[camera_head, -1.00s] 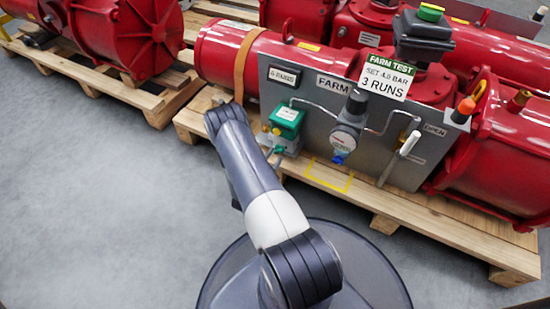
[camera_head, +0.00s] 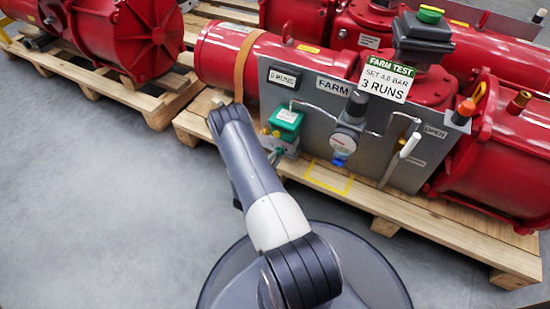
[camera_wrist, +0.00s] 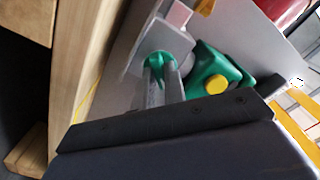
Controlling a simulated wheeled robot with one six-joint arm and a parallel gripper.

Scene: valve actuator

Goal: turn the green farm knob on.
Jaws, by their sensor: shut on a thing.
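The green farm knob (camera_wrist: 158,62) is in the wrist view, on a grey block on the panel, close to a green box with a yellow button. My gripper (camera_wrist: 161,72) is shut on the knob, with its two grey fingers on it. In the head view the green box (camera_head: 286,121) is on the left part of the grey FARM panel (camera_head: 316,115). The knob below it shows only as a small green bit (camera_head: 277,155), partly hidden by my arm. I cannot read the knob's angle there.
A pressure gauge (camera_head: 343,142) and a white-gripped lever (camera_head: 410,144) are right of the knob. Red actuators (camera_head: 500,150) stand on wooden pallets (camera_head: 430,228). A sign reads FARM TEST, set 4.0 bar, 3 RUNS (camera_head: 387,78). The grey floor at left is clear.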

